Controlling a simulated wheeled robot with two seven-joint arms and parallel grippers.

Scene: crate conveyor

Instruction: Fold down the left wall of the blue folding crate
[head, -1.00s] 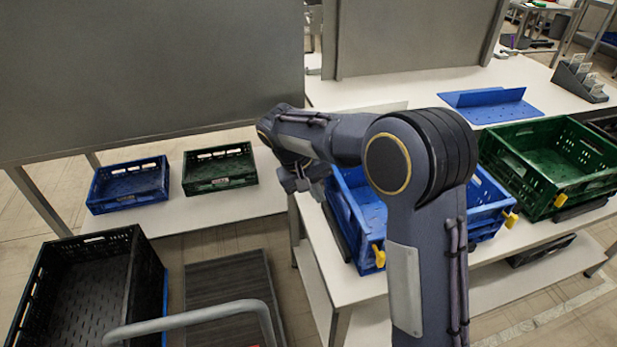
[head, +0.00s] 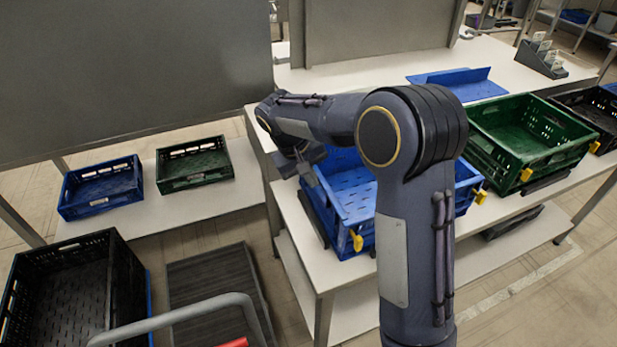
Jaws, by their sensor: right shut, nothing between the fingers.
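The blue folding crate (head: 466,197) stands on the white table, partly hidden behind my right arm. Its left wall (head: 329,213) appears upright, or nearly so; its exact tilt is hard to tell. My right gripper (head: 309,179) is shut and empty, at the top of the left wall towards its far end. I cannot tell whether the fingers touch the wall. Yellow latches (head: 356,240) show at the crate's near corners. My left gripper is not in view.
A green crate (head: 525,177) stands to the right on the same table, with a blue folded panel (head: 455,82) behind. Small blue (head: 100,205) and green (head: 193,183) crates sit on a lower table at left. A black crate (head: 128,290) is at front left.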

